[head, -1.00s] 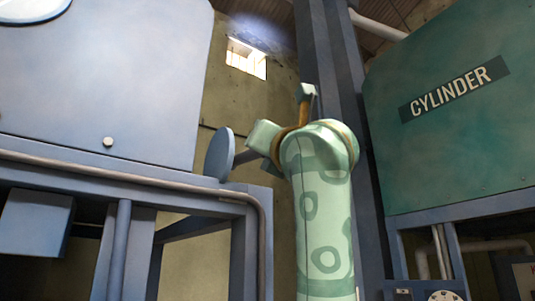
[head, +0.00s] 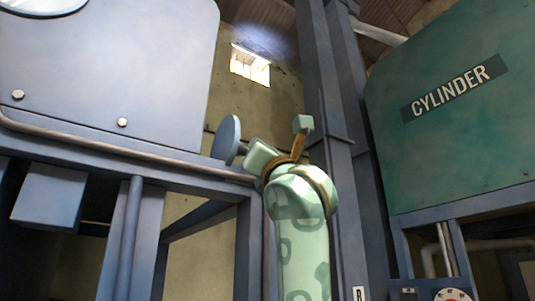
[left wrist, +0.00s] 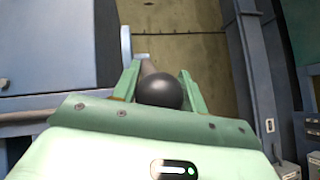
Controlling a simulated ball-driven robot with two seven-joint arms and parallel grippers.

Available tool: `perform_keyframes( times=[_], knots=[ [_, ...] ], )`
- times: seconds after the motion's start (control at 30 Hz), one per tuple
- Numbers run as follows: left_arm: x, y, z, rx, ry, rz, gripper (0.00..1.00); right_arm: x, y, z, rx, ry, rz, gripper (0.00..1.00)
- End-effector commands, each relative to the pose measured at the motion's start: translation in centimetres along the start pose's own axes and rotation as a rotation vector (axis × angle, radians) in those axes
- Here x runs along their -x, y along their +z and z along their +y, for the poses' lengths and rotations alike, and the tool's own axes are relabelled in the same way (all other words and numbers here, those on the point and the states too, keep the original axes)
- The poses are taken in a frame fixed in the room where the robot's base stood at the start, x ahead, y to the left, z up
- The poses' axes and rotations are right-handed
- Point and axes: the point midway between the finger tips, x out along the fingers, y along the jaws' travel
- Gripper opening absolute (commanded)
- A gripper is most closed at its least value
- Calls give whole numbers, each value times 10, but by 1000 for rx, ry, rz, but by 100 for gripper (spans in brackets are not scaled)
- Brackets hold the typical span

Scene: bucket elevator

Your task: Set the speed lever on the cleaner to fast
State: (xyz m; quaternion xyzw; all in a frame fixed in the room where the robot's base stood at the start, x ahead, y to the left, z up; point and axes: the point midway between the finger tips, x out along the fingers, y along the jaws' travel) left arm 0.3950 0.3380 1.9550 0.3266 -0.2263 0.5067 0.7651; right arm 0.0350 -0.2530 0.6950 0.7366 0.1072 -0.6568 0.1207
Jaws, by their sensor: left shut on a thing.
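The speed lever shows as a grey round disc (head: 226,140) at the right edge of a blue-grey machine, with a short rod leading toward my left gripper (head: 254,158). In the left wrist view the lever's dark ball knob (left wrist: 160,91) sits between the two green fingers of my left gripper (left wrist: 158,76), which is shut on it. In the head view the gripper hides the knob. I see no speed marks by the lever. I cannot read a name on the blue-grey machine. My right gripper is in neither view.
The blue-grey machine (head: 110,75) and its frame fill the left. A green housing marked CYLINDER (head: 450,130) stands at the right. A blue-grey post (head: 325,100) rises behind my arm. A round dial (head: 455,295) shows at the bottom right.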

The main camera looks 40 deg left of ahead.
Motion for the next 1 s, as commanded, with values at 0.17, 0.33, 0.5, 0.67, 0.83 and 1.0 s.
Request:
perform_keyframes(
  times=[0.17, 0.33, 0.5, 0.67, 0.83, 1.0],
  knots=[
    [0, -1, -2, 1, -4, 4, 2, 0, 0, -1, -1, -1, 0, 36],
    [0, -1, -1, 1, -3, 3, 64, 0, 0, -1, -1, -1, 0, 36],
    [0, -1, -1, 1, -2, 2, 64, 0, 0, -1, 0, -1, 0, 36],
    [12, -2, -2, 2, -2, 1, 64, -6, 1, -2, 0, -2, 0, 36],
    [50, -3, -3, 3, -3, -1, 64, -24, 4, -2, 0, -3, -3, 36],
    [98, -3, -4, 4, -5, -1, 64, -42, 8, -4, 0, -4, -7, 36]
  ],
)
